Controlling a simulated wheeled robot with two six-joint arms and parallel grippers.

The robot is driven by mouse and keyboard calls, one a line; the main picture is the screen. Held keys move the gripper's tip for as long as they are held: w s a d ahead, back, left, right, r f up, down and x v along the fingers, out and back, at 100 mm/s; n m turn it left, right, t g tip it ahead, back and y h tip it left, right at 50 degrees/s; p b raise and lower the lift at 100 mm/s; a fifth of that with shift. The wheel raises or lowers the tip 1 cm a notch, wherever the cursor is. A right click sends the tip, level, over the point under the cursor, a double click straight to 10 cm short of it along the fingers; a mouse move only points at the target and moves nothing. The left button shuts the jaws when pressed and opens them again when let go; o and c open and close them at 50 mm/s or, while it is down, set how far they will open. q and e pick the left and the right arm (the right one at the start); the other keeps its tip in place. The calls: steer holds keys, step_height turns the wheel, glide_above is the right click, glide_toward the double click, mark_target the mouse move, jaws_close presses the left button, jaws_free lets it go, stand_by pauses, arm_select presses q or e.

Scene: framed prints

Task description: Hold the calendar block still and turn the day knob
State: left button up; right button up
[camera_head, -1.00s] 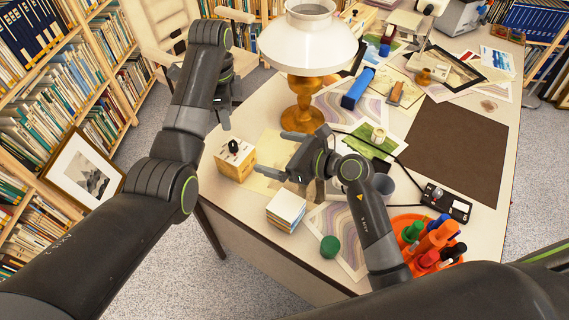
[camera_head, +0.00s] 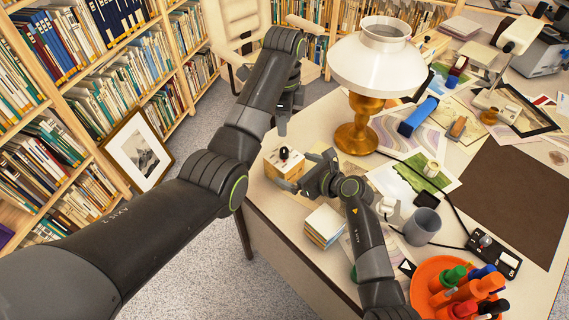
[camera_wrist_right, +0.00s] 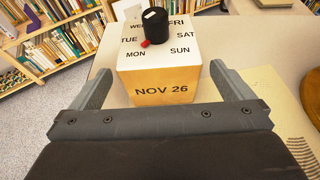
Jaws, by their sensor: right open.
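The wooden calendar block (camera_head: 281,169) stands upright at the desk's near left corner. In the right wrist view, its front (camera_wrist_right: 165,84) reads NOV 26 and its white top carries day names. The black day knob (camera_wrist_right: 156,25) sits on top, its red pointer toward the lower left, near MON and TUE. My right gripper (camera_head: 312,174) is beside the block; in its wrist view the open fingers (camera_wrist_right: 161,80) flank the block's near face, with gaps showing. My left gripper (camera_head: 283,122) hangs above and behind the block, apart from it; its jaw opening is unclear.
A white-shaded lamp (camera_head: 361,134) stands behind, right of the block. A stack of cards (camera_head: 324,226) lies in front, near the desk edge. A grey mug (camera_head: 422,226) and an orange tray (camera_head: 420,289) of markers are to the right. Bookshelves line the left.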

mark_target(284, 164)
steer(key=shift+x, duration=2.85)
steer(key=shift+c, duration=0.3)
